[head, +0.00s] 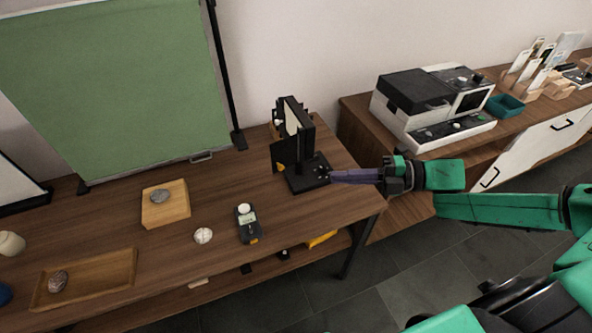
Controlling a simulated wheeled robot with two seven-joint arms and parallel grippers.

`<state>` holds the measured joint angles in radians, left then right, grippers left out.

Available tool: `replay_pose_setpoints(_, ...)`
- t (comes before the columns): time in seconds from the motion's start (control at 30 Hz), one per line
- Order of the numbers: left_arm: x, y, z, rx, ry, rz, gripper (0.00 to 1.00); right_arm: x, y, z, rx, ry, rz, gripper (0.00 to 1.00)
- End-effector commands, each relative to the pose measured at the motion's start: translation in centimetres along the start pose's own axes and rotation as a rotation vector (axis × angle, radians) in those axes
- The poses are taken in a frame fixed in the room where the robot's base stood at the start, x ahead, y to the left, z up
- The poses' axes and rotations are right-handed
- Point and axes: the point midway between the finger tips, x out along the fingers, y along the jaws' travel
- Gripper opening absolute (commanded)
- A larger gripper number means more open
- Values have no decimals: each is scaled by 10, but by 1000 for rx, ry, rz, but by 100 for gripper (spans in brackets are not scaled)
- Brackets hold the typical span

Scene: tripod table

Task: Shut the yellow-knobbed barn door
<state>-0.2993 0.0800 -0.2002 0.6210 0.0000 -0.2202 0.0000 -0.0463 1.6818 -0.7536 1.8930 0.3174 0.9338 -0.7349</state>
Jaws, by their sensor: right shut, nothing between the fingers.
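A black lamp-like fixture (307,155) stands at the right end of the wooden table (225,200), with a pale panel (291,122) between its dark plates. A dark flap (277,154) sticks out on its left side, with a small yellow spot (281,167) at its lower part, likely the yellow knob. The flap looks swung outward, but its exact angle is hard to tell. My right gripper (328,174) comes in from the right, its purple fingers shut and empty. Its tips are by the fixture's black base; whether they touch is unclear. My left gripper is out of view.
A light meter (248,223), a white ball (203,236), a wooden block (165,205) and a wooden tray (85,280) lie left of the fixture. A cabinet with a machine (430,105) stands right.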

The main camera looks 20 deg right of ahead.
Motion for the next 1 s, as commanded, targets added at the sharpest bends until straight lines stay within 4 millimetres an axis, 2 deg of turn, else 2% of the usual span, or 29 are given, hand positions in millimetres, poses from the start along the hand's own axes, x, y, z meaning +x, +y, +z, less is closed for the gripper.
replay_pose_setpoints(0.27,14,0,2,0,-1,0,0,62,1,0,-3,0,11,0)
replay_pose_setpoints(0.37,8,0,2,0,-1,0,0,84,4,0,-3,1,10,0)
replay_pose_setpoints(0.4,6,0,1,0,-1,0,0,88,5,5,-4,-3,8,0)
replay_pose_setpoints(0.63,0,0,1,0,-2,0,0,108,2,26,1,-1,3,0)
replay_pose_setpoints(1.0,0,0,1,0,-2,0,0,111,0,28,1,-1,0,0)
